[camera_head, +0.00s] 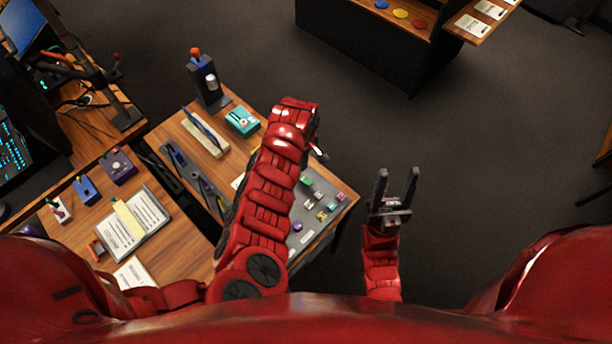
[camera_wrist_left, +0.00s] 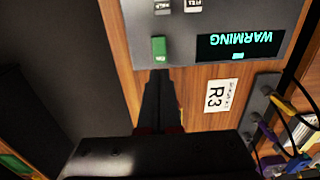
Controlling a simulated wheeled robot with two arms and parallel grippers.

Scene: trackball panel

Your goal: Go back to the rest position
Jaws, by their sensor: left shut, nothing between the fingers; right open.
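My left arm reaches over the wooden table in the head view. Its gripper (camera_head: 318,150) is mostly hidden behind the wrist. In the left wrist view the left gripper (camera_wrist_left: 158,78) has its fingers together with nothing between them, and their tips appear just below a green button (camera_wrist_left: 159,48) on a grey panel (camera_wrist_left: 185,40); contact cannot be told. The panel also shows in the head view (camera_head: 318,222), partly hidden by my left arm. My right gripper (camera_head: 394,188) is open and empty, right of the table over the dark floor.
A display (camera_wrist_left: 240,45) on the panel reads "WARMING", upside down in view. A label (camera_wrist_left: 222,95) reads "R3". A teal box (camera_head: 243,121), a joystick unit (camera_head: 207,80) and a clipboard (camera_head: 133,225) stand or lie on the tables. The floor (camera_head: 480,150) right of the table is clear.

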